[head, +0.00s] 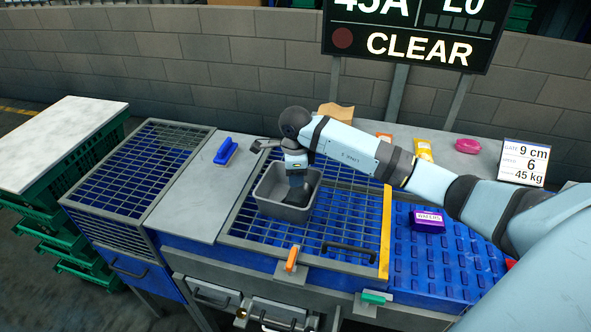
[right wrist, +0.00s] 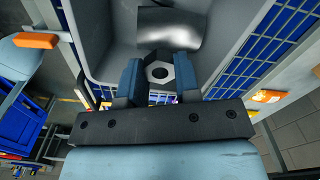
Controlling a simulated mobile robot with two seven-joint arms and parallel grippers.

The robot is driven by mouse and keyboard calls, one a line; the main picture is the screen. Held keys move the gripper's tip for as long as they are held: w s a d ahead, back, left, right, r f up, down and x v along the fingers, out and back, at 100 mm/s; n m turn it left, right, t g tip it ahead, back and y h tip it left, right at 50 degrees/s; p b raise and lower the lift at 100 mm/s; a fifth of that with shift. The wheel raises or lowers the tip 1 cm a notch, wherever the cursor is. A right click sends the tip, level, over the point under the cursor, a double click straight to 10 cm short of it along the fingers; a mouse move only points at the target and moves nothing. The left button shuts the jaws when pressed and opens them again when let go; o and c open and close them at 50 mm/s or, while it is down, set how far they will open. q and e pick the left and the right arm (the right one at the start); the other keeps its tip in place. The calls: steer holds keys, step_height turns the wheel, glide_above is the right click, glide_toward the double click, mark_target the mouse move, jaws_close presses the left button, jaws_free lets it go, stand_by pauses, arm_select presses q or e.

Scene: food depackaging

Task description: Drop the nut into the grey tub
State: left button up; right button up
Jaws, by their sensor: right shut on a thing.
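The grey tub (head: 284,212) stands on the blue grid in the middle of the head view. My right gripper (head: 297,183) points down into the tub's opening. In the right wrist view, the nut (right wrist: 158,72), a grey hexagon with a dark hole, sits between the two blue fingertips, and the gripper is shut on it. The tub's wall (right wrist: 97,45) surrounds the fingers there. A shiny silvery thing (right wrist: 172,22) lies inside the tub beyond the nut. The nut is hidden in the head view. My left gripper is not in view.
A blue-handled thing (head: 225,151) lies on the grey panel left of the tub. A purple labelled box (head: 428,220) is on the blue ribbed surface at right. A yellow packet (head: 423,149) and pink item (head: 467,146) lie behind. An orange clip (head: 291,258) sits at the front edge.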

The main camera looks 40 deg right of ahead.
steer(key=shift+f, duration=0.2)
steer(key=o, duration=1)
steer(key=shift+r, duration=0.1)
steer(key=shift+r, duration=0.3)
step_height(320, 180, up, 13)
steer(key=b, duration=0.2)
steer(key=shift+b, duration=0.3)
